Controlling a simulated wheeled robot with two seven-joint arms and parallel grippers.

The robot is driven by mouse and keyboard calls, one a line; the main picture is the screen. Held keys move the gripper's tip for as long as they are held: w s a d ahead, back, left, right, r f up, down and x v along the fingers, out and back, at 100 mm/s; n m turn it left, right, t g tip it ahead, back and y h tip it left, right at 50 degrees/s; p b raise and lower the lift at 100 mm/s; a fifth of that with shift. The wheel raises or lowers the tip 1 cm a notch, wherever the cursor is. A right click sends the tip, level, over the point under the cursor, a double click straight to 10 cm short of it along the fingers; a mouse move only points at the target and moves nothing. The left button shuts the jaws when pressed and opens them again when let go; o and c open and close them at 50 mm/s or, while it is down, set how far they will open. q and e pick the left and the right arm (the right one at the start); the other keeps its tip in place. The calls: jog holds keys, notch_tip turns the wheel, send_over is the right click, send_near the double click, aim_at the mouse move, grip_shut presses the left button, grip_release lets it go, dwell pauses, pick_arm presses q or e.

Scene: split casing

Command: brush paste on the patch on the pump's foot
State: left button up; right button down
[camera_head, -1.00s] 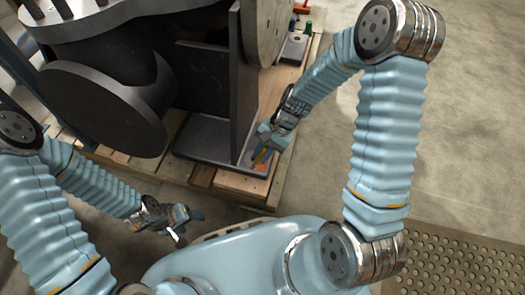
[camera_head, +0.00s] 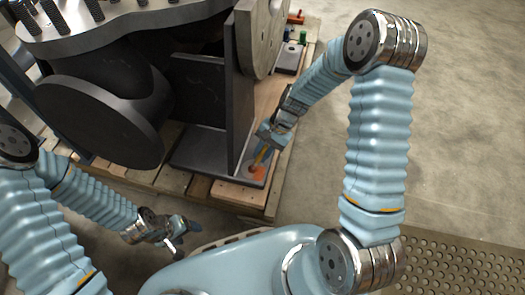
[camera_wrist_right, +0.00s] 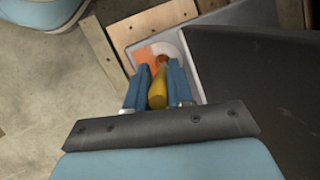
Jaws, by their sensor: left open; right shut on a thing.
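The pump's foot is a grey plate (camera_head: 205,150) on a wooden pallet, with a dark upright wall on it. An orange patch (camera_head: 256,171) shows near the foot's front right corner; in the right wrist view the orange (camera_wrist_right: 143,54) lies beside a pale area (camera_wrist_right: 172,47). My right gripper (camera_head: 267,139) is shut on a brush with a yellow handle (camera_wrist_right: 157,92). The brush points down at the patch; its tip is at the orange, but contact is hard to tell. My left gripper (camera_head: 178,236) is open and empty, low at the left, apart from the pallet.
The dark pump body (camera_head: 105,120) fills the upper left. The wooden pallet (camera_head: 240,194) ends just in front of and right of the foot. A green-topped item (camera_head: 303,36) and a red item (camera_head: 296,17) stand at the back. Open concrete floor lies to the right.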

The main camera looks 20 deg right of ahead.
jog(key=shift+s+a, duration=1.3)
jog(key=shift+s, duration=0.55)
jog(key=shift+w+d, duration=0.75)
jog(key=shift+w, duration=0.35)
jog(key=shift+w+d, duration=0.7)
jog(key=shift+w, duration=0.35)
jog(key=shift+s+a, duration=0.5)
jog(key=shift+s, duration=0.25)
jog(key=shift+s+a, duration=0.45)
jog(key=shift+s, duration=0.25)
jog(key=shift+s+a, duration=0.5)
jog(key=shift+s, duration=0.25)
jog(key=shift+w+d+p, duration=0.15)
jog(key=shift+w+d, duration=0.6)
jog(key=shift+w, duration=0.35)
jog(key=shift+w+d+p, duration=0.15)
jog(key=shift+w+d, duration=0.6)
jog(key=shift+w, duration=0.35)
jog(key=shift+s+a, duration=0.75)
jog(key=shift+s, duration=0.35)
jog(key=shift+r+p, duration=2.3)
jog(key=shift+r, duration=0.7)
